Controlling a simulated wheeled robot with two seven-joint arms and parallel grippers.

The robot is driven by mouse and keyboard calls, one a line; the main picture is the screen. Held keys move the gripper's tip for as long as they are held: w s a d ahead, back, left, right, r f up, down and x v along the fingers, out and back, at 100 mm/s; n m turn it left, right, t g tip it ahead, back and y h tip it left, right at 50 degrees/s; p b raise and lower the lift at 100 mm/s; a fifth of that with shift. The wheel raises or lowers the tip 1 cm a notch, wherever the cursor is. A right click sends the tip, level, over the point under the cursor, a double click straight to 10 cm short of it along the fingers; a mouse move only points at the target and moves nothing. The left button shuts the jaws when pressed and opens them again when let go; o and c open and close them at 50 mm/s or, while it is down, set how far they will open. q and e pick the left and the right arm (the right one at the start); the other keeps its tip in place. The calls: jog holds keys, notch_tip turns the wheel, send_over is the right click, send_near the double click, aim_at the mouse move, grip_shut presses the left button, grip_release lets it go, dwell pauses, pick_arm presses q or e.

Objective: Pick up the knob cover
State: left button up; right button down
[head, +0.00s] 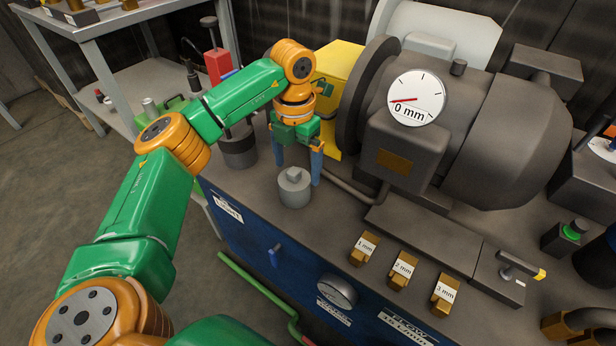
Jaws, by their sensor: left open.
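A short grey cylinder with a small square block on top, which looks like the knob cover (294,190), stands upright near the front left of the blue bench's grey top. My left gripper (297,170) points down just over it. Its two blue fingers are apart, one to each side of the block, and nothing is held. I cannot tell whether the fingers touch the cover. My right gripper is out of view.
A large grey machine with a 0 mm dial (418,98) stands behind and to the right. A yellow block (340,75) is behind my gripper. Another dark grey cylinder (238,151) is to the left. Brass blocks marked 1 mm (363,249), 2 mm (402,270) and 3 mm (444,294) line the front.

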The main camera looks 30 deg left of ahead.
aim_at(295, 184)
pick_arm(q)
jog(key=f, duration=0.1)
jog(key=f+b, duration=0.1)
jog(key=f, duration=0.1)
jog(key=s+f, duration=0.1)
jog(key=f, duration=0.1)
jog(key=shift+a+b, duration=0.2)
jog(key=shift+b, duration=0.15)
jog(key=shift+w+f, duration=0.15)
jog(key=shift+f, duration=0.15)
